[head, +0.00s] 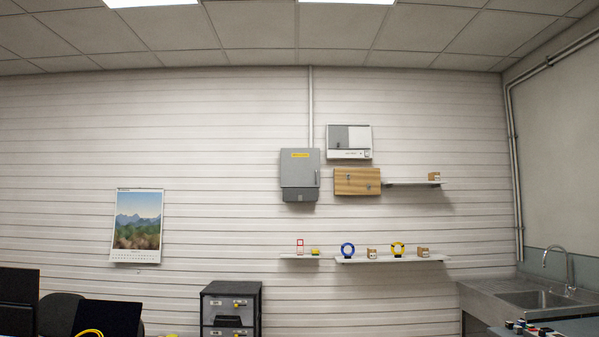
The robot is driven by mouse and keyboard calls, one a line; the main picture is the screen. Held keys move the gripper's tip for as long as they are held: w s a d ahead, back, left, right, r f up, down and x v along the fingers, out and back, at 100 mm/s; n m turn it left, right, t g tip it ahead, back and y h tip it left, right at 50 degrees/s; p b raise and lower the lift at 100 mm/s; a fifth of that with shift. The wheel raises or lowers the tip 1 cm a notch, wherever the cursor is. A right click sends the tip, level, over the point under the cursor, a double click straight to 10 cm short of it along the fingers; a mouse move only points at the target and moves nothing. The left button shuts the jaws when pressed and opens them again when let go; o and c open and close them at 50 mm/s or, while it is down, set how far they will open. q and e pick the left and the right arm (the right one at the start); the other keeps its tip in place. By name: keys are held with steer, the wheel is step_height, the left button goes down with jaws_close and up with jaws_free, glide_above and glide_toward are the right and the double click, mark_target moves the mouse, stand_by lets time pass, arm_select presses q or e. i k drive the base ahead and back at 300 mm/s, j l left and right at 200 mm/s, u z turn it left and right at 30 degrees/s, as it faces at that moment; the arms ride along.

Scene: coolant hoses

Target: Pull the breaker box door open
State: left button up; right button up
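The breaker box (299,193) is a grey metal box on the far slatted wall, near the middle of the head view. Its grey door (298,170) carries a yellow label (300,155) and a thin handle near its right edge. The door looks shut. A conduit runs from the ceiling down to the box. Neither of my grippers shows in the head view.
A wooden cabinet (350,181) and a white-grey unit (348,142) hang just right of the box. Shelves (391,259) with small items are below. A drawer cabinet (231,289) stands lower left, a sink (535,299) at right. Dark chairs or screens fill the lower left.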

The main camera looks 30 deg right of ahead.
mark_target(300, 167)
steer(key=i+l+z, duration=0.35)
steer(key=i, duration=0.2)
steer(key=i+l+z, duration=0.4)
steer(key=i, duration=0.2)
steer(key=i+z, duration=0.35)
steer(key=i, duration=3)
steer(key=i+l+u, duration=0.25)
steer(key=i, duration=0.3)
steer(key=i+l+u, duration=0.2)
steer(key=i, duration=0.35)
steer(key=i+l+u, duration=0.25)
steer(key=i, duration=0.55)
